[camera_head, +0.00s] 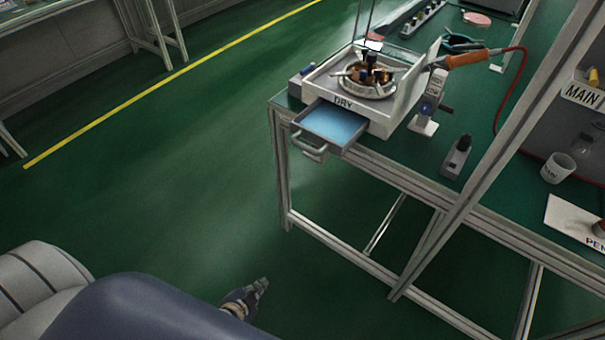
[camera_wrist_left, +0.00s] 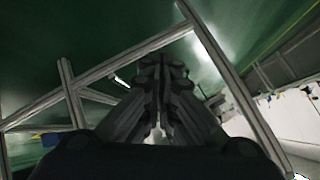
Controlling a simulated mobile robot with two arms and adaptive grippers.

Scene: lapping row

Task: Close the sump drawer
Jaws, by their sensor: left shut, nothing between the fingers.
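The sump drawer (camera_head: 331,124) sticks out of the front of the white machine marked DRY (camera_head: 380,121) at the table's left end. It is pulled open, with a blue inside and a grey bar handle (camera_head: 308,144) on its front. My left gripper (camera_head: 258,290) is low over the floor, in front of the table and well below the drawer, touching nothing. In the left wrist view my left gripper (camera_wrist_left: 162,75) has its fingers together and empty. My right gripper is not in view.
The green-topped table (camera_head: 405,160) stands on a metal frame with an upright post (camera_head: 500,140). A small black device (camera_head: 457,157) and a white cup (camera_head: 558,168) stand on it. An orange-handled tool (camera_head: 466,59) is beside the machine. The floor (camera_head: 190,180) left of the table is clear.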

